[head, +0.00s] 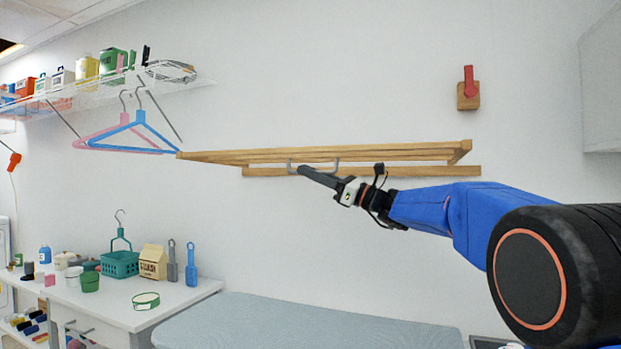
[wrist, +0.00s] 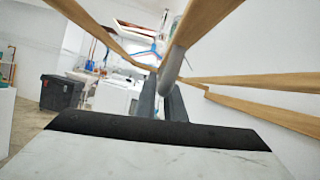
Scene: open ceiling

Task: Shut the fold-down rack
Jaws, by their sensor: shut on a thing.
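The wooden fold-down rack (head: 380,152) is on the back wall, with its slatted frame standing out from the wall, roughly level. Its wall rail (head: 440,170) runs just below it. A grey bar handle (head: 336,163) sits on the rack's front side; in the wrist view the handle (wrist: 178,60) curves down between wooden bars. My gripper (head: 303,169) reaches in from the right and is shut on the handle. In the wrist view its dark fingers (wrist: 172,88) close around the handle's lower end. The exact contact is partly hidden by the fingers.
Pink and blue hangers (head: 125,132) hang from a wire shelf (head: 105,88) near the rack's left end. A red-and-wood wall fixture (head: 468,90) is above right. An ironing board (head: 310,325) and a white counter (head: 115,305) are below. The wall between is clear.

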